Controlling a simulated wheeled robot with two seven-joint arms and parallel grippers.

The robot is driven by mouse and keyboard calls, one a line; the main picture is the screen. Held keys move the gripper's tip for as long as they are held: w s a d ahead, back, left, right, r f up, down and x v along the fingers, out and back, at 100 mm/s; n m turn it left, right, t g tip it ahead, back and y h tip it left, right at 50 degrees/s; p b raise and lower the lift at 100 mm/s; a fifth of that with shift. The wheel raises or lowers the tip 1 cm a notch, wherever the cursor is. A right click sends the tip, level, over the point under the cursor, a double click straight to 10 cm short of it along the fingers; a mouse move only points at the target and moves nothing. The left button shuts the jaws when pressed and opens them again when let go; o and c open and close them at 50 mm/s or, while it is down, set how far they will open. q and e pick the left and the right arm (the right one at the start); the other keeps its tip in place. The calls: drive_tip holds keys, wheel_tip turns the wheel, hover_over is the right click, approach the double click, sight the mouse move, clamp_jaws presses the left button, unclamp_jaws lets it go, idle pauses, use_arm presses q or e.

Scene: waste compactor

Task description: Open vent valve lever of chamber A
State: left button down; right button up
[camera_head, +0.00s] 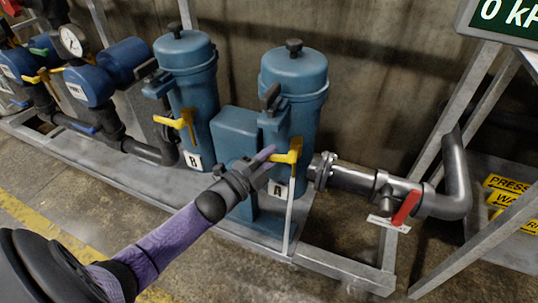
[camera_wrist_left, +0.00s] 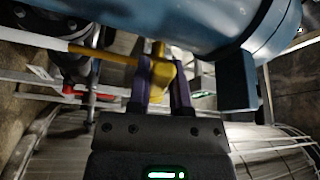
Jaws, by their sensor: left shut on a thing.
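My left gripper (camera_head: 267,160) reaches in from the lower left and is shut on the yellow lever. In the left wrist view, both fingers (camera_wrist_left: 164,85) stand either side of the lever's yellow block (camera_wrist_left: 158,72), and the blue vessel (camera_wrist_left: 190,20) is close above. My right gripper is not in view.
Chamber B (camera_head: 188,70) stands left with its own yellow lever (camera_head: 170,122). A grey pipe (camera_head: 350,178) with a red handle (camera_head: 406,207) runs right. A metal frame (camera_head: 470,110) and pressure display (camera_head: 505,15) stand at right. Floor in front is clear.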

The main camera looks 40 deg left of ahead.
use_arm(q)
drive_tip(key=n, duration=0.1)
drive_tip(key=f+n+t+b, duration=0.1)
drive_tip(key=n, duration=0.1)
drive_tip(key=shift+d+f, duration=0.3)
drive_tip(key=d+n+y, duration=0.1)
drive_tip(key=n+y, duration=0.1)
drive_tip(key=n, duration=0.3)
drive_tip(key=d+f+n+t+y+b, duration=0.1)
drive_tip(key=n+y, duration=0.2)
drive_tip(key=n, duration=0.2)
drive_tip(key=w+d+f+n+y+b, duration=0.1)
drive_tip(key=d+n+y, duration=0.1)
drive_tip(key=n, duration=0.4)
drive_tip(key=shift+w+d+t+y, duration=0.1)
drive_tip(key=shift+t+y, duration=0.2)
drive_tip(key=shift+y, duration=0.2)
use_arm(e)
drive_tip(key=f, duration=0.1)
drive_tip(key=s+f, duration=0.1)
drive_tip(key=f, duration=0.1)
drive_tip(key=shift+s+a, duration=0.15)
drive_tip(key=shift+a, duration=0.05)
use_arm(q)
drive_tip(key=c, duration=0.5)
unclamp_jaws()
drive_tip(key=shift+c, duration=0.2)
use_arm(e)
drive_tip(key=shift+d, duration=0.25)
